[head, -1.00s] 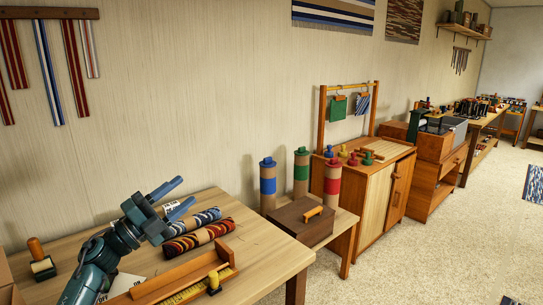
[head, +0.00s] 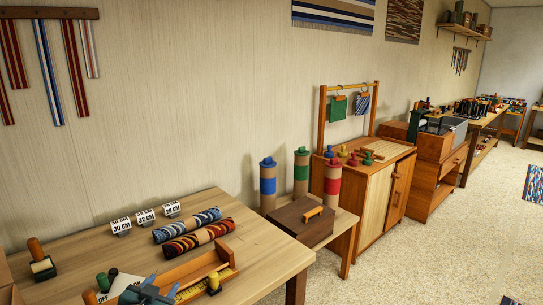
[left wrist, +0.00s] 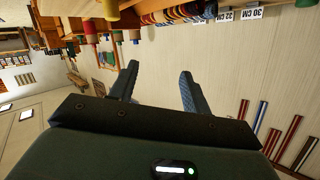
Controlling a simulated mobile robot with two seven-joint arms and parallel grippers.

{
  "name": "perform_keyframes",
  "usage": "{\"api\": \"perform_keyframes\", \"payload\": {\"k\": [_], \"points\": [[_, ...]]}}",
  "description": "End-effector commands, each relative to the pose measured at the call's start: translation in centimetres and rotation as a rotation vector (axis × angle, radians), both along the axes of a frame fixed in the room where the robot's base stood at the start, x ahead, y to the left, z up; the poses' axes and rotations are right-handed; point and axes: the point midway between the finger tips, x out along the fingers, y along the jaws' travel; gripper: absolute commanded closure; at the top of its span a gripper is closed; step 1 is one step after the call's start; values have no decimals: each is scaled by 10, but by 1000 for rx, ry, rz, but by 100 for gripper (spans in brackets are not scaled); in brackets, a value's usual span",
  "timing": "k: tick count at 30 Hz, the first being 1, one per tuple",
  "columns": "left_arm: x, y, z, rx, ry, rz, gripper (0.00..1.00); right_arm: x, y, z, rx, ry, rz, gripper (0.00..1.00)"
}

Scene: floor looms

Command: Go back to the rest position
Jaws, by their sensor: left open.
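My left gripper (head: 152,289) shows at the bottom edge of the head view, low over the front of the wooden table, partly cut off by the frame. In the left wrist view its two blue-grey fingers (left wrist: 159,72) stand apart with nothing between them, so it is open and empty. The wrist view is tilted and shows the wall and shelving beyond the fingers. My right gripper is in neither view.
The table (head: 262,247) holds two rolled textiles (head: 198,238), white size labels (head: 146,217), a wooden tray (head: 221,252) and a brush-like roller (head: 41,262). A brown box (head: 302,222) and yarn cones (head: 268,185) stand behind. Carpet (head: 440,250) is open at right.

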Motion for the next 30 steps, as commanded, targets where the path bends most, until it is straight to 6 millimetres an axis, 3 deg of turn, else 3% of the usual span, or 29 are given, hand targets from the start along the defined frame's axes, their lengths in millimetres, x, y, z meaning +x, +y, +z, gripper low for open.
{"api": "perform_keyframes", "payload": {"k": [1, 6, 12, 15, 20, 30], "points": [[-28, -16, -25, -18, 44, -23, 52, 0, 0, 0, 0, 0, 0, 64], [-131, -67, -85, -97, 179, -87, 52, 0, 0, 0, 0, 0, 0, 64], [-237, -109, -111, -197, 309, -122, 52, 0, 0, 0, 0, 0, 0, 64], [-269, -120, -112, -231, 348, -125, 52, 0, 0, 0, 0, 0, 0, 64], [-289, -127, -112, -253, 374, -126, 52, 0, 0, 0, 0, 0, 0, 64], [-290, -127, -113, -253, 376, -126, 52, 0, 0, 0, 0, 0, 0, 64]]}}
